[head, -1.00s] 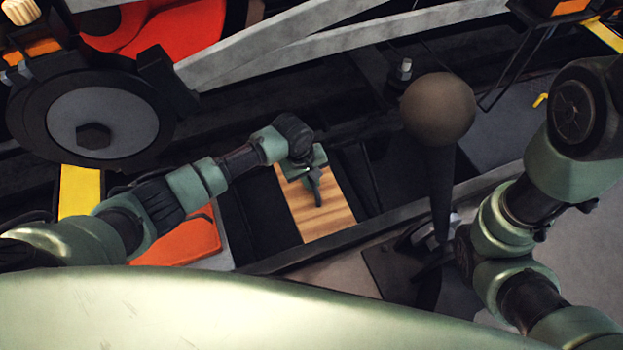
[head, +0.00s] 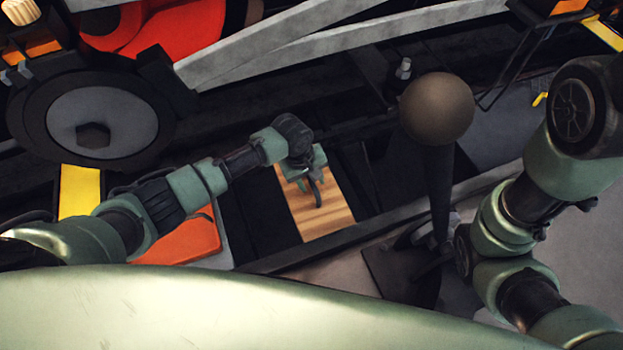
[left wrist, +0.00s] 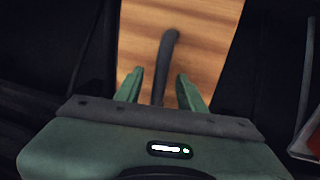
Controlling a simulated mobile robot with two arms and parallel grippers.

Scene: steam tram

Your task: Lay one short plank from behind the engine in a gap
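A short light-brown plank (head: 324,215) lies between dark beams left of the round-knobbed lever. In the left wrist view the plank (left wrist: 208,35) spans the area ahead of the fingers. A dark curved handle-like bar (left wrist: 167,55) stands out over the plank. My left gripper (head: 304,180) is over the plank's upper part. In the left wrist view its two green fingertips (left wrist: 160,80) are apart, one on each side of the bar, with space on both sides. The gripper covers the plank's far end in the head view. My right arm shows, but its gripper does not.
A lever with a big brown knob (head: 437,108) rises right of the plank. A grey rail (head: 330,245) runs along the plank's near end. Grey sloping beams (head: 290,35) cross above, and an orange-red block (head: 188,240) lies at left. Dark open space flanks the plank.

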